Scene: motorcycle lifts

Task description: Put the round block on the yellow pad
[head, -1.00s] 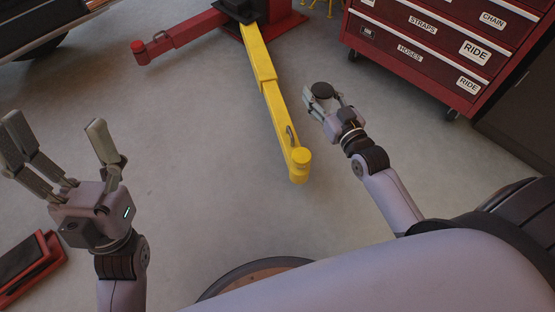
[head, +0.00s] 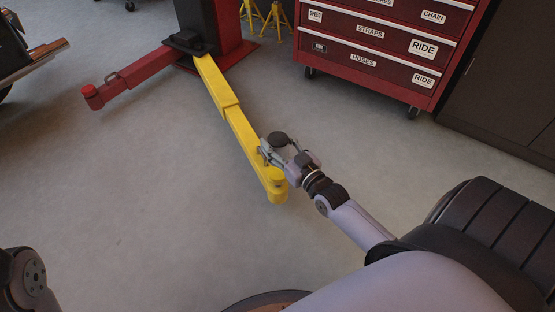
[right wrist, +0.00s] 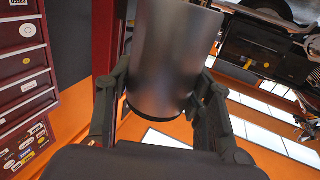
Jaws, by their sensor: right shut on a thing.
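The round block (head: 278,138) is a dark, short cylinder with a flat top. My right gripper (head: 276,147) is shut on it. In the right wrist view the block (right wrist: 172,60) stands between the fingers, large and grey-brown. The yellow pad (head: 277,182) is the round cap at the near end of the yellow lift arm (head: 240,125). In the head view the block appears just above the pad, beside the arm's end; the height between them I cannot tell. My left gripper is out of view.
A red lift arm (head: 140,72) runs left from the lift post (head: 197,20). A red tool chest (head: 375,50) on castors stands at the back right, near dark cabinets (head: 495,85). Yellow stands (head: 277,20) are behind. The grey floor (head: 130,180) at left is clear.

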